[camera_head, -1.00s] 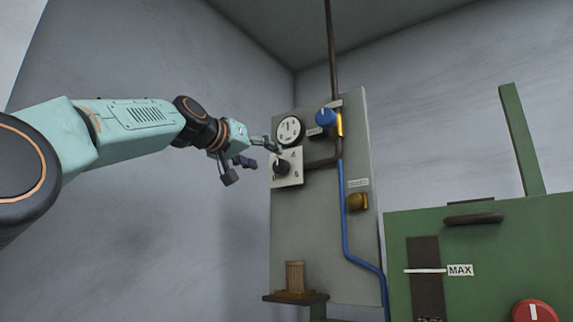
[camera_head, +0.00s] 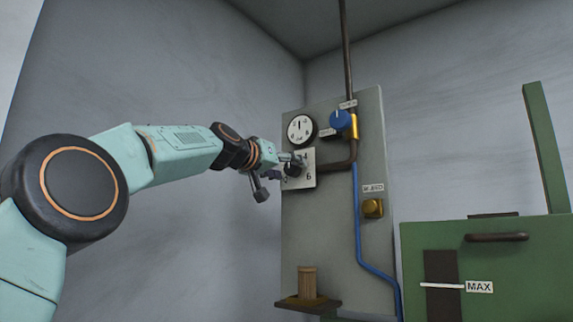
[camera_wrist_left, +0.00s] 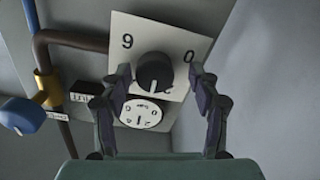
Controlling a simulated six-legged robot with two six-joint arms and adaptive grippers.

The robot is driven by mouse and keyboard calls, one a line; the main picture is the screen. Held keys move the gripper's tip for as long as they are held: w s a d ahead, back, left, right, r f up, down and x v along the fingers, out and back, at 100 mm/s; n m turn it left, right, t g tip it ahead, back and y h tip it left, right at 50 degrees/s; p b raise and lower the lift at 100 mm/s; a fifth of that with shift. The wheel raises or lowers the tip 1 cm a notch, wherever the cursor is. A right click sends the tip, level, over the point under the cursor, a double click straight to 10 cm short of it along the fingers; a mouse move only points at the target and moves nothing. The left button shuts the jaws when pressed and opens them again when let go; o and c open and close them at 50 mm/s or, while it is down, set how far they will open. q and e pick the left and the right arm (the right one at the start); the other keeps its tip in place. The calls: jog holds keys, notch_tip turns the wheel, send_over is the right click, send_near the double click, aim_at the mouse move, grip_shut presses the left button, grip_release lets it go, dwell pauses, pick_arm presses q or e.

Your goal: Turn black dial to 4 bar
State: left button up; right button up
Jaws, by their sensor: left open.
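The black dial (camera_head: 293,169) sits on a white plate with numbers on the grey panel. In the left wrist view the black dial (camera_wrist_left: 154,71) shows upside down, with "0" and an inverted "6" on its plate (camera_wrist_left: 180,45). My left gripper (camera_head: 282,170) is open at the plate and partly hides the dial in the head view. In the left wrist view my left gripper (camera_wrist_left: 160,76) has one finger on each side of the dial, with gaps showing. The dial's setting is hard to read. My right gripper is not in view.
A round white gauge (camera_head: 300,129) sits just above the dial plate. A blue knob (camera_head: 340,120) on a brass valve, a brown pipe and a blue hose (camera_head: 357,220) are to the right. A green machine (camera_head: 520,255) stands lower right. The left side wall is bare.

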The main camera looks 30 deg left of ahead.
pick_arm(q)
jog(key=shift+s+d+r, duration=0.1)
jog(key=shift+d+r, duration=0.05)
jog(key=shift+d, duration=0.3)
jog(key=shift+c, duration=0.8)
jog(key=shift+a, duration=0.25)
jog(key=c, duration=0.4)
jog(key=shift+d, duration=0.15)
jog(key=c, duration=0.4)
jog(key=shift+c, duration=1.1)
jog(key=shift+m, duration=0.3)
